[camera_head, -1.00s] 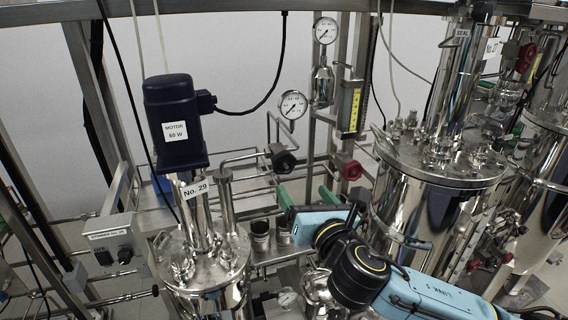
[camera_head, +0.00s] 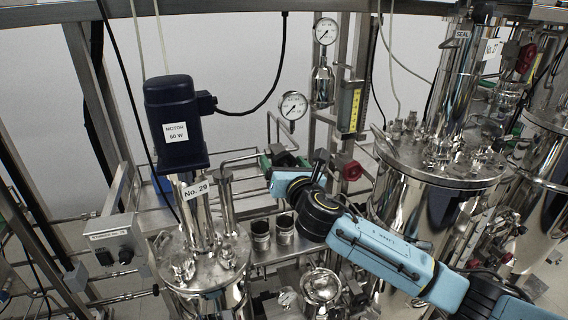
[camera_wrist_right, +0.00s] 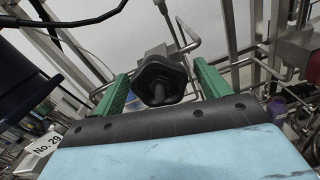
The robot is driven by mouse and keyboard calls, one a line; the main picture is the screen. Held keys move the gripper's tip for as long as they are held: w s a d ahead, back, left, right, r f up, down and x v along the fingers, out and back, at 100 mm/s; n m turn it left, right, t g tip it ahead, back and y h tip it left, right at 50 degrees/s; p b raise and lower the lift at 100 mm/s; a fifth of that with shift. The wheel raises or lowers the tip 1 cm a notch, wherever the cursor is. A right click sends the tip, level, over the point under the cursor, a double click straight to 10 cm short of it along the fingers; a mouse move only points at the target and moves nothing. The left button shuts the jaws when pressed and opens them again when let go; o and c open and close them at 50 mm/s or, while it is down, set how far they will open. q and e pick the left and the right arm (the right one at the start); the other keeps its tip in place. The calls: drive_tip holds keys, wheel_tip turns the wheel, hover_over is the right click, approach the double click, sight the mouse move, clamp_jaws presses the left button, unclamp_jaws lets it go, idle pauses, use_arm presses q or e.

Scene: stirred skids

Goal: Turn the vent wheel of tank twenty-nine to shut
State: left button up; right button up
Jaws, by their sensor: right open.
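Tank twenty-nine (camera_head: 205,272) stands at the lower left in the head view, with a "No. 29" label (camera_head: 195,190) on its neck. A dark vent wheel (camera_wrist_right: 162,80) sits on a metal valve body in the right wrist view, to the right of that neck in the head view, where my right gripper mostly covers it. My right gripper (camera_wrist_right: 160,70) is open. Its green fingers stand on the left and right of the wheel, apart from it as far as I can tell. My left gripper is not in view.
A blue motor (camera_head: 175,120) stands above the tank. Two gauges (camera_head: 293,106) and a red knob (camera_head: 352,170) are near the valve. Steel pipes run around it, and a larger tank (camera_head: 430,215) stands to the right.

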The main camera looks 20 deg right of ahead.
drive_tip(key=shift+c, duration=0.2)
drive_tip(key=c, duration=0.9)
